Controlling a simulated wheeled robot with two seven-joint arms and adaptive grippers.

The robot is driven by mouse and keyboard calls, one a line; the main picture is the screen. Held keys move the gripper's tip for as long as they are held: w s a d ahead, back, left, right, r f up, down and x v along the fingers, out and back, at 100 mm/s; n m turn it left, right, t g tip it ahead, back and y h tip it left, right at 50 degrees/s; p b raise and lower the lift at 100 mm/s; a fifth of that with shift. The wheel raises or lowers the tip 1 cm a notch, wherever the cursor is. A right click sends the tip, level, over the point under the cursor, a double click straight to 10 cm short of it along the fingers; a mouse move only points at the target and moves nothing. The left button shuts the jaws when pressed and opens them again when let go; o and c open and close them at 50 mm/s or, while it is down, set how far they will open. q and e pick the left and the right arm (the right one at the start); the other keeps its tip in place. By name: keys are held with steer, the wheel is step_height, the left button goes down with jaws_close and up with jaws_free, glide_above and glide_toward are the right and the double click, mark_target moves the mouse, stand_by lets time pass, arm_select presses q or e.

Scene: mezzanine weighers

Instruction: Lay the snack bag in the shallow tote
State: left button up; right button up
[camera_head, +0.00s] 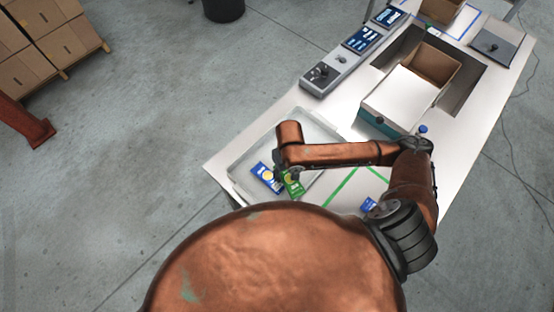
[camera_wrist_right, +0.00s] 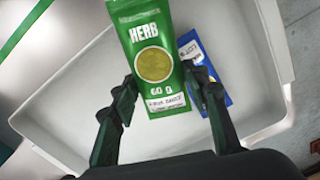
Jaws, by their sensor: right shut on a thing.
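The snack bag is a green pouch marked HERB with a yellow round label (camera_wrist_right: 153,65); it also shows small in the head view (camera_head: 294,186). My right gripper (camera_wrist_right: 161,88) is shut on it, one dark finger on each side of its lower part; in the head view the gripper (camera_head: 287,174) is partly hidden by its own arm. The shallow tote (camera_wrist_right: 55,110) is pale and wide, at the near left of the table in the head view (camera_head: 240,160). The bag is over the tote's inside; its height above the floor is hard to tell. My left gripper is not in view.
A blue packet (camera_wrist_right: 207,75) lies in the tote, partly behind the green bag; it also shows in the head view (camera_head: 265,177). An open carton (camera_head: 409,98) stands beyond my right arm. Devices with screens (camera_head: 362,39) line the table's far left edge.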

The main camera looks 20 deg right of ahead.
steer(key=shift+d+r+n, duration=0.15)
steer(key=shift+d+n, duration=0.15)
steer(key=shift+n, duration=0.5)
steer(key=s+d+r+m+p, duration=0.1)
steer(key=s+d+r+m, duration=0.2)
steer(key=m, duration=0.8)
steer(key=d+r+m+p, duration=0.15)
steer(key=d+m, duration=0.45)
steer(key=m, duration=0.6)
steer(key=s+d+r+m+p, duration=0.1)
steer(key=s+d+r+m, duration=0.2)
steer(key=m, duration=0.8)
steer(key=w+a+f+b, duration=0.1)
steer(key=w+a+f, duration=0.1)
steer(key=w, duration=0.1)
steer(key=w+a+f+b, duration=0.1)
steer(key=w+a+f, duration=0.1)
steer(key=w+f, duration=0.1)
steer(key=w+a+f+b, duration=0.1)
steer(key=w+a+f, duration=0.1)
steer(key=w, duration=0.3)
steer(key=shift+f+b, duration=0.35)
steer(key=shift+f, duration=0.25)
steer(key=shift+w+a+f, duration=0.35)
steer(key=shift+w+f, duration=0.1)
steer(key=shift+f, duration=0.2)
steer(key=shift+w+f, duration=0.15)
steer(key=shift+f, duration=1.55)
